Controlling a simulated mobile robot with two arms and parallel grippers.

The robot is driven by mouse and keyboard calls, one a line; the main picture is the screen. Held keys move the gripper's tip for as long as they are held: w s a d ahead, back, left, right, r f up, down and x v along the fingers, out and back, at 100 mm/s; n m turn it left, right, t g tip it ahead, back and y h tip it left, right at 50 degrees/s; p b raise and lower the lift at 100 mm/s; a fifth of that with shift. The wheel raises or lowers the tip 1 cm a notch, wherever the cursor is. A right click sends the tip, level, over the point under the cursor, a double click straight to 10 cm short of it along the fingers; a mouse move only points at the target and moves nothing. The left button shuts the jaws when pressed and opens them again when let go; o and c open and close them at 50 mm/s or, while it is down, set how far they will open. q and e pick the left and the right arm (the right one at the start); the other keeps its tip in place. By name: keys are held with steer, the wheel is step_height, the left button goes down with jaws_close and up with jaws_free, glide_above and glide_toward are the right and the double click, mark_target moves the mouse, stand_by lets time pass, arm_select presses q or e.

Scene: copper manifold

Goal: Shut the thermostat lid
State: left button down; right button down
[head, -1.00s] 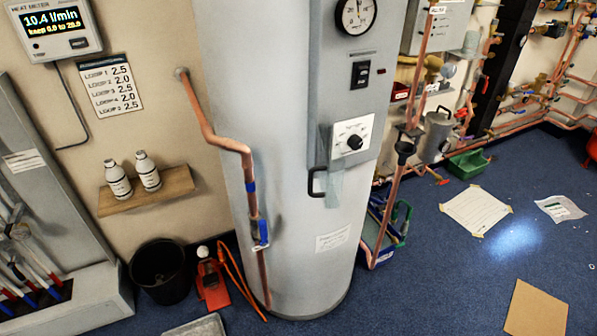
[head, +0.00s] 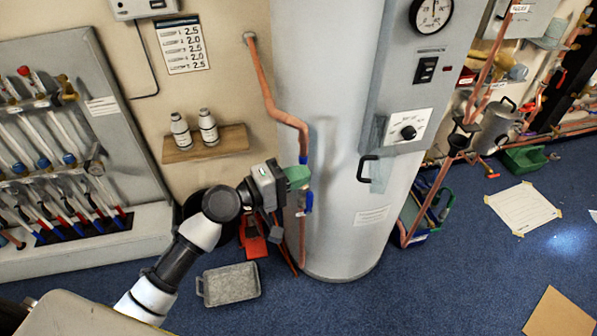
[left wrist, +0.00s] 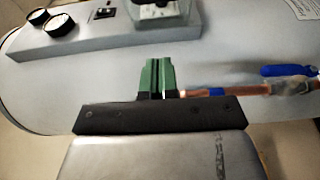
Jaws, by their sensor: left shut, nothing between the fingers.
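The thermostat is a white plate with a black dial (head: 408,132) on the grey panel of the tall cylinder. Its clear lid (head: 379,168) hangs open at the plate's lower left, with a black handle (head: 366,168) on its left side. My left gripper (head: 299,177) has green fingertips and is shut and empty. It is in front of the cylinder, left of the lid and apart from it, by the copper pipe. In the left wrist view the shut fingers (left wrist: 157,78) point at the cylinder, below the thermostat plate (left wrist: 160,10), which the top edge cuts. My right gripper is out of view.
A copper pipe (head: 268,85) with a blue-handled valve runs down the cylinder beside my left gripper. A shelf (head: 215,145) with two bottles is on the wall. A grey tray (head: 230,284) and a red item (head: 255,238) lie on the floor. Open carpet lies in front.

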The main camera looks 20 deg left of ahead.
arm_select(q)
steer(key=w+d+p, duration=0.2)
steer(key=w+d, duration=0.2)
steer(key=d, duration=0.4)
steer(key=shift+w+d+p, duration=0.2)
steer(key=shift+d+p, duration=0.2)
steer(key=shift+f, duration=0.1)
